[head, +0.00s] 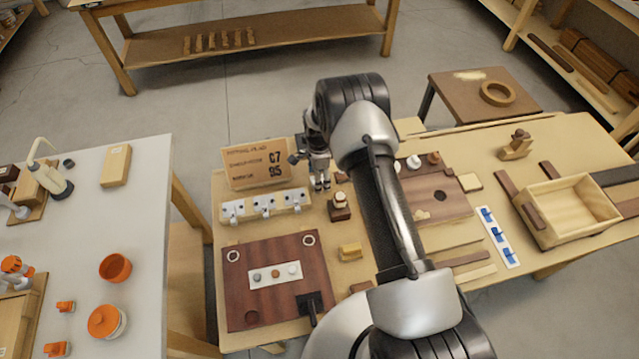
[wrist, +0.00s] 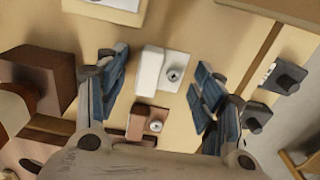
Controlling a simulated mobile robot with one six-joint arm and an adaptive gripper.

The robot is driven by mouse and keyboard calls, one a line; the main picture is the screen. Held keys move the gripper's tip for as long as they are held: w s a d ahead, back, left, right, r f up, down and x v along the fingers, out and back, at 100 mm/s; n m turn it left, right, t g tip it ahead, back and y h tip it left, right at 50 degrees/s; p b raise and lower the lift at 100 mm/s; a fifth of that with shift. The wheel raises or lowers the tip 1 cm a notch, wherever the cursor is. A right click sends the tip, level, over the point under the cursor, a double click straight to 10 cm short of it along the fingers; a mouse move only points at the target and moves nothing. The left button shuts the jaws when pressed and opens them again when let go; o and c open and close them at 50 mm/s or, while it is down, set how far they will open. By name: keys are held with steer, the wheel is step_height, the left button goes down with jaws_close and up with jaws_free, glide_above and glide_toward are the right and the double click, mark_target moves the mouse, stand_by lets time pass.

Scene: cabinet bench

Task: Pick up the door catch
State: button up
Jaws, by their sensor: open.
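My gripper (head: 319,183) is open and points down over the back of the bench, to the right of the upright sign. In the wrist view its two blue-padded fingers (wrist: 160,68) stand apart. Between them shows a small white fitting (wrist: 150,72) with a round metal screw, which looks like a door catch. I cannot tell how far below the fingertips it lies. A brown fitting (wrist: 137,122) with a similar screw lies near it, partly hidden by my gripper body. In the head view several white fittings (head: 264,207) stand on a pale rack left of my gripper.
A sign board (head: 257,163) stands behind the rack. A dark block with a cream knob (head: 340,205) is close to my gripper's right. A dark wooden board (head: 240,262) lies in front. An open wooden box (head: 567,205) is at the right. In the wrist view a dark block (wrist: 40,75) is left.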

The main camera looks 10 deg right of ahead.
steer(key=shift+c, duration=0.6)
steer(key=c, duration=0.8)
